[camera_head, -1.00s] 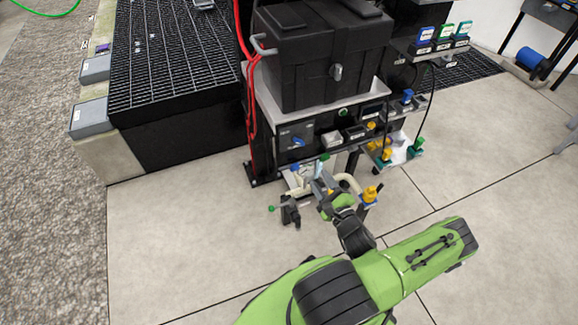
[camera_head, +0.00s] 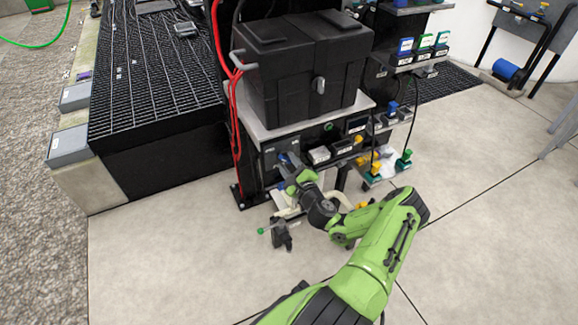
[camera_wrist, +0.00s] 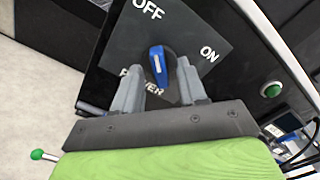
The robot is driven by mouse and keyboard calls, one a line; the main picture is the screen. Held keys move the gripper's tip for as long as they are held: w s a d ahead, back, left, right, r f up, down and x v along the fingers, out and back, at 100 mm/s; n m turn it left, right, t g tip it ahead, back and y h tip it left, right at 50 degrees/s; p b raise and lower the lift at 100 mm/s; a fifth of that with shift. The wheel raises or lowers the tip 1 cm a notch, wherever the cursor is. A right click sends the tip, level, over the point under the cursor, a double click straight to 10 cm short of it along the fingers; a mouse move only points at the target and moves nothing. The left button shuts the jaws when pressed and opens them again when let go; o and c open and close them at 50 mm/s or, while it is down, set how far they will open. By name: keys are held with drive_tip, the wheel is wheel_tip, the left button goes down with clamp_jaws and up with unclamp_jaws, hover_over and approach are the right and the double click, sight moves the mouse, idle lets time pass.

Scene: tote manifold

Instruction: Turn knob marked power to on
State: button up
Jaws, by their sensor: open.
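The power knob (camera_wrist: 158,66) is a blue handle with a white pointer line on a dark square plate (camera_wrist: 190,28). The plate reads OFF at the top, ON at the right and POWER below. The pointer line is near upright in the wrist view, towards OFF. My gripper (camera_wrist: 158,70) is open, with one finger on each side of the knob. I cannot tell whether either finger touches it. In the head view my gripper (camera_head: 287,163) is at the panel's front, largely covering the knob.
A green button (camera_wrist: 271,90) sits right of the plate. A large black box (camera_head: 305,70) stands on the shelf above. Red cables (camera_head: 232,110) run down the left. A green-tipped lever (camera_head: 264,230) is below. Bare floor lies in front.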

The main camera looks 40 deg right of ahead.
drive_tip(key=shift+c, duration=0.4)
clamp_jaws()
drive_tip(key=shift+m, duration=0.3)
drive_tip(key=m+p, duration=0.2)
drive_tip(key=m, duration=0.1)
drive_tip(key=shift+m, duration=0.3)
drive_tip(key=m+p, duration=0.1)
drive_tip(key=m, duration=0.3)
drive_tip(key=shift+m, duration=0.3)
drive_tip(key=m+p, duration=0.1)
drive_tip(key=m, duration=0.3)
drive_tip(key=shift+a+m, duration=0.1)
drive_tip(key=shift+m, duration=0.2)
drive_tip(key=m, duration=0.4)
drive_tip(key=shift+f+m+p, duration=0.1)
drive_tip(key=shift+m+p, duration=0.2)
drive_tip(key=shift+a, duration=0.1)
